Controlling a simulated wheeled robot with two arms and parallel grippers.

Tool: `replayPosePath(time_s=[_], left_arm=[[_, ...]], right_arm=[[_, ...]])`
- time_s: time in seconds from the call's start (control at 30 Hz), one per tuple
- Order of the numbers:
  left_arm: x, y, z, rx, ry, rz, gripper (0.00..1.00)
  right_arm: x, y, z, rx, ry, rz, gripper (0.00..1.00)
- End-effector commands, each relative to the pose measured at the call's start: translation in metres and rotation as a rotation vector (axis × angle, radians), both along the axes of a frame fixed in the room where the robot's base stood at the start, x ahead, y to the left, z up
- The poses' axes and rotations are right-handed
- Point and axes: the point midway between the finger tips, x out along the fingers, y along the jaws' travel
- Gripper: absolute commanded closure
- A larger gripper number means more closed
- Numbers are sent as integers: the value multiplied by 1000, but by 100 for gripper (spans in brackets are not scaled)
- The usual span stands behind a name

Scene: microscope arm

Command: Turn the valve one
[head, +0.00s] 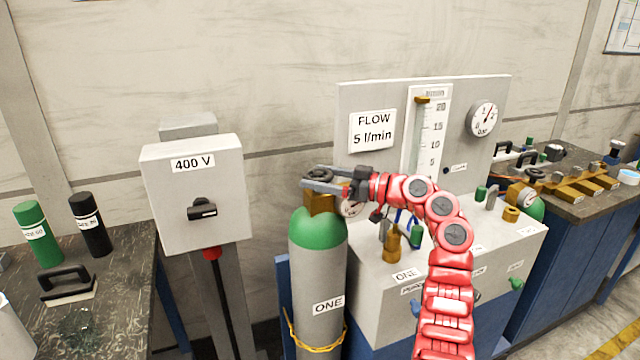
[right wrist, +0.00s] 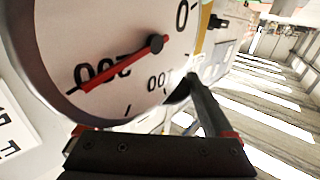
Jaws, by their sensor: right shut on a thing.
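The grey gas cylinder with a green shoulder and a label ONE (head: 318,270) stands in the middle of the head view. On its top is a brass valve body (head: 320,203) with a dark handwheel (head: 319,171). My right gripper (head: 316,179) reaches in from the right at the valve top and is shut on the handwheel, which its fingers partly cover. A round gauge (head: 350,208) beside the valve is partly hidden by my gripper. In the right wrist view the gauge face (right wrist: 115,55) is large, its red needle near 200. My left gripper is not in view.
A grey 400 V switch box (head: 195,195) stands left of the cylinder. Right of it is a flow panel (head: 375,131) above a white bench top (head: 385,277) with several fittings. A dark table (head: 120,290) with bottles is at left, another bench (head: 570,207) at right.

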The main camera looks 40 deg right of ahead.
Motion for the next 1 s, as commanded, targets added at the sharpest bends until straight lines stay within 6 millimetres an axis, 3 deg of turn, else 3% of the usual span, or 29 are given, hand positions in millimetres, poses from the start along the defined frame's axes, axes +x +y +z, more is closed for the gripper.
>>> replayPosePath(time_s=[0.23, 0.27, 0.33, 0.67, 0.87, 1.0], left_arm=[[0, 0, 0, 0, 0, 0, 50], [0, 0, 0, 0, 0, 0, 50], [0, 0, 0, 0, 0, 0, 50], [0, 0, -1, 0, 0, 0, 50], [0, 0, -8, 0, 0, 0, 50], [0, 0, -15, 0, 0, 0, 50]], right_arm=[[0, 0, 0, 1, 2, 0, 68], [0, 0, 0, 1, 2, 0, 11], [0, 0, 0, 2, 1, 0, 0], [-5, -4, -1, 0, 1, -2, 0], [-35, -25, -2, 1, -1, -7, 0], [-68, -46, -3, -1, 1, -7, 0]])
